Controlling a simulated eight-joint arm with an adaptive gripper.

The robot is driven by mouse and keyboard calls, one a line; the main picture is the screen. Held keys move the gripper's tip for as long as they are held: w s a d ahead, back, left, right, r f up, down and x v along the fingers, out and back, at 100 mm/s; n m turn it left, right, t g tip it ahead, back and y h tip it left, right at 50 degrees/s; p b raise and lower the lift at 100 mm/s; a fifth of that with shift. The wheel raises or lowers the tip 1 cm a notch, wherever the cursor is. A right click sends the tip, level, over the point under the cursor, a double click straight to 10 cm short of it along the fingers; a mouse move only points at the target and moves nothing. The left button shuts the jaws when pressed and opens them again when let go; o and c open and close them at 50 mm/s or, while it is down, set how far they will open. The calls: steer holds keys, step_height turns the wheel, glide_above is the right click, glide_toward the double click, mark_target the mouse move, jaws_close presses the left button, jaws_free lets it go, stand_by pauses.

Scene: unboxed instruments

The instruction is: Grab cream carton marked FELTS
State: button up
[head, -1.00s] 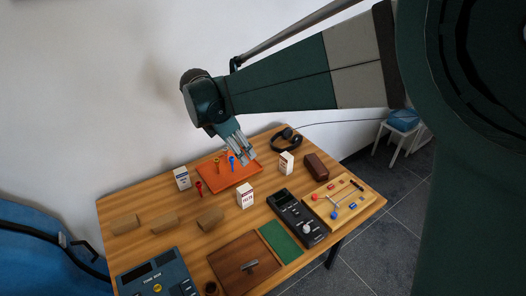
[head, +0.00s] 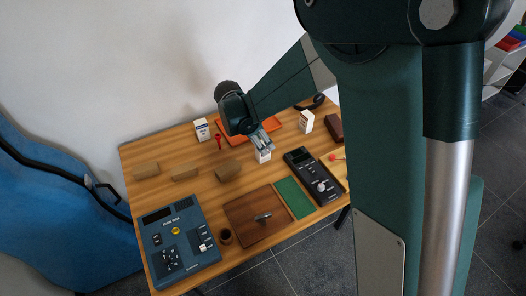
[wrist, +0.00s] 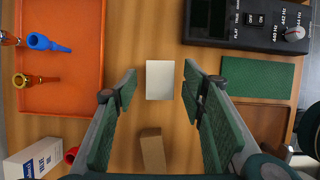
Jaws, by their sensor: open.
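The cream carton (head: 263,157) stands on the wooden table just beneath my gripper (head: 262,138). In the head view the fingers partly cover it, and its lettering is too small to read now; the earlier frame shows FELTS on it. In the wrist view I look down on the carton's plain pale top (wrist: 160,80). My gripper (wrist: 158,79) is open, with one green finger to each side of the carton in that view. Gaps show between the fingers and the carton. How far down the fingertips reach is hard to tell.
Two other white cartons stand at the back left (head: 201,130) and right (head: 306,121). An orange tray (wrist: 62,103) with mouthpieces lies beside the carton. A tan block (wrist: 153,150) is close by. A black device (head: 312,172) and green mat (head: 294,197) lie to the right.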

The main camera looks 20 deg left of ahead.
steer(key=shift+f, duration=0.1)
steer(key=shift+x, duration=1.15)
steer(key=shift+b+x, duration=0.7)
steer(key=shift+x, duration=1.95)
steer(key=c, duration=1)
